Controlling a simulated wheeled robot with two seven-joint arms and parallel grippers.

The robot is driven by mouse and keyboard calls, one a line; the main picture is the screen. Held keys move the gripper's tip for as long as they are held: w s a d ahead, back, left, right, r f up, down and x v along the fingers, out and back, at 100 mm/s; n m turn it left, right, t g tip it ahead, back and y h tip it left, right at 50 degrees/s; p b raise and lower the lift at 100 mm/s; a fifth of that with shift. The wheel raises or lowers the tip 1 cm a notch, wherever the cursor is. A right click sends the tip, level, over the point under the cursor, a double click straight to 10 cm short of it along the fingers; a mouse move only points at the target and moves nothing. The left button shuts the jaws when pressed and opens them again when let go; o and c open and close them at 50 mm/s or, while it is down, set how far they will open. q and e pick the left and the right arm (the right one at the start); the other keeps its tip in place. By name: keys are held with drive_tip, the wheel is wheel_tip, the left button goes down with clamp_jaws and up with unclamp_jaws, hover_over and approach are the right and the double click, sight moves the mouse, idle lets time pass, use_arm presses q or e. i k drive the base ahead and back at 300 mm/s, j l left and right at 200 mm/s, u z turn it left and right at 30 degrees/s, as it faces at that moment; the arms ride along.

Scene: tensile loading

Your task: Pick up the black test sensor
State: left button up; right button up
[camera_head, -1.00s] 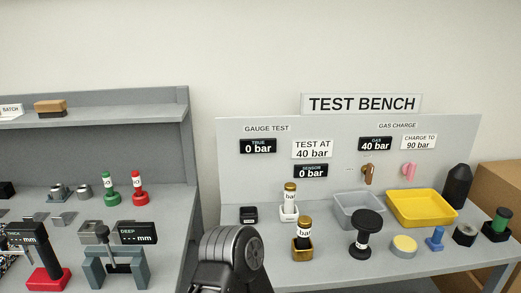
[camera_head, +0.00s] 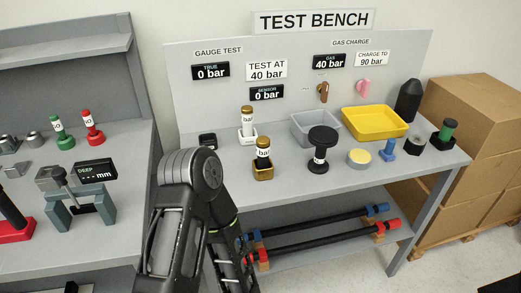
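A small black box-shaped unit (camera_head: 208,140), which looks like the test sensor, sits at the left end of the test bench top (camera_head: 330,180). One of my arms rises from the bottom centre, in front of the bench's left end and close below the black unit in the picture. No gripper fingers show, so I see neither gripper.
Rods (camera_head: 335,235) lie on the lower shelf. Another workbench (camera_head: 120,215) is at left; boxes (camera_head: 480,120) stand right.

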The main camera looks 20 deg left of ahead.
sight(263, 142)
drive_tip(key=u, duration=0.25)
drive_tip(key=i+l+u, duration=0.15)
drive_tip(key=l+u, duration=0.65)
drive_tip(key=l, duration=0.25)
drive_tip(key=i+l+u, duration=0.1)
drive_tip(key=l, duration=2)
drive_tip(key=i+u, duration=0.05)
